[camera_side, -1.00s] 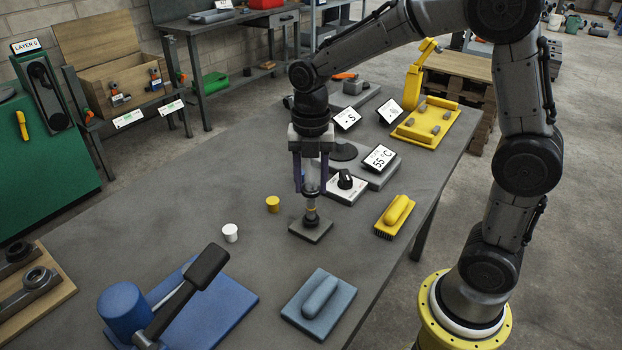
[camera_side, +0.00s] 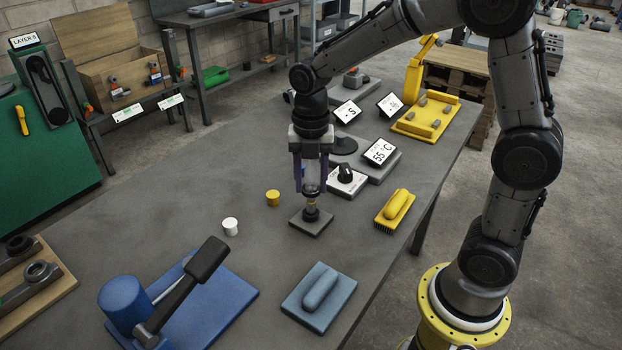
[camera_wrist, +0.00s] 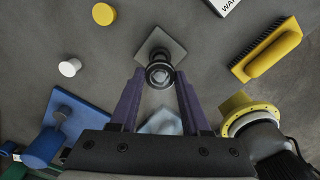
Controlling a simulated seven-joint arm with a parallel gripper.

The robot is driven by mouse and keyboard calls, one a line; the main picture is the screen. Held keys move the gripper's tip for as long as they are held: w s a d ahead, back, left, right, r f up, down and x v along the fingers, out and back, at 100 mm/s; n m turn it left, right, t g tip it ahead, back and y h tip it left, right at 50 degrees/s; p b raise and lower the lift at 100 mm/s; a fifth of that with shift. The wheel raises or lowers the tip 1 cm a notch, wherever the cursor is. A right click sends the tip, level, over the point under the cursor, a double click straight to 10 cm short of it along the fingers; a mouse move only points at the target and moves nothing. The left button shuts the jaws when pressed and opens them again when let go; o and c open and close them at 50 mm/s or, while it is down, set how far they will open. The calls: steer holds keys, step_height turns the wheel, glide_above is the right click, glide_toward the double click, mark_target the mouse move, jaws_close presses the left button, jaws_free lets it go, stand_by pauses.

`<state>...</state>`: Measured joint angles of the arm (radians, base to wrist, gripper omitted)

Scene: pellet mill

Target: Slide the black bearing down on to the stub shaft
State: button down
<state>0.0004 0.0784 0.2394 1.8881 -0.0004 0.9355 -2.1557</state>
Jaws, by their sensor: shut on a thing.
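My gripper (camera_wrist: 159,77) points straight down over a stub shaft (camera_side: 311,212), with its purple fingers shut on the black bearing (camera_wrist: 151,76). In the wrist view the bearing is a dark ring between the fingertips, with a shiny round centre. The shaft stands upright on a square grey plate (camera_side: 298,225) on the bench. A brass-coloured band shows on the shaft below the fingers in the side view. The fingers hide most of the bearing there. I cannot tell whether the bearing is around the shaft's top or just above it.
A yellow cap (camera_side: 272,197) and a white cap (camera_side: 230,227) stand left of the plate. A yellow brush (camera_side: 395,207) and a small black-knobbed unit (camera_side: 346,181) lie to the right. A blue-grey block (camera_side: 320,298) and a blue lever press (camera_side: 190,300) are in front.

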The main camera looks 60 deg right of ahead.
mark_target(311, 199)
steer(key=shift+f, duration=0.2)
steer(key=shift+f, duration=0.7)
steer(key=shift+f, duration=0.3)
stand_by(0.6)
steer(key=shift+f, duration=1.4)
jaws_free()
steer(key=shift+r, duration=4.5)
